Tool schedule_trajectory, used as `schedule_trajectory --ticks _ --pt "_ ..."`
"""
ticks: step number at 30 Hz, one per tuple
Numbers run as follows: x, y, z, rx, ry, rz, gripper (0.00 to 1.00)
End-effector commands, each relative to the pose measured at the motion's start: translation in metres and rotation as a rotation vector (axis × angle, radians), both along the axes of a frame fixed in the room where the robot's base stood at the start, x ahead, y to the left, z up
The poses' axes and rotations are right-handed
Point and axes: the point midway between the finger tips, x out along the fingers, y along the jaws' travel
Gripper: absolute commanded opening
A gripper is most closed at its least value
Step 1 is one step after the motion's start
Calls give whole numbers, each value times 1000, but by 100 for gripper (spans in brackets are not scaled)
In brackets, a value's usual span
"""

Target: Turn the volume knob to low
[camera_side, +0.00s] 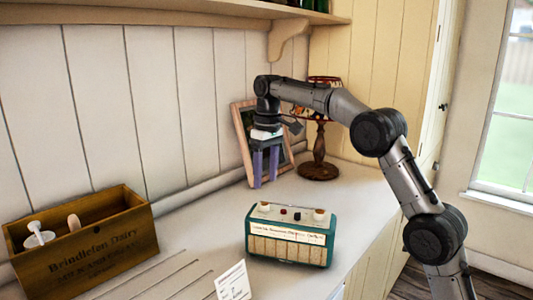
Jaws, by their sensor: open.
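A teal radio (290,236) with a cream dial strip and a slatted front stands on the counter at the lower middle. My gripper (265,184) has purple fingers pointing down. It is open and empty, above the counter behind the radio, apart from the knobs.
A wooden crate (88,253) with utensils stands at the left. A small white card (232,283) stands at the front. A picture frame (240,122) leans on the wall behind my gripper, and a lamp (318,170) stands to its right. Counter left of the radio is mostly clear.

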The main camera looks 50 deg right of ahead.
Motion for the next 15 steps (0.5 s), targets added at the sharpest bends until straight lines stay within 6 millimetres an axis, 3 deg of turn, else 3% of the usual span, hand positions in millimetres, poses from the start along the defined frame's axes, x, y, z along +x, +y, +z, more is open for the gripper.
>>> schedule_trajectory --ticks 7,15 --pt "1 -3 44 -1 -3 0 63" --pt "1 -3 64 0 0 0 63"
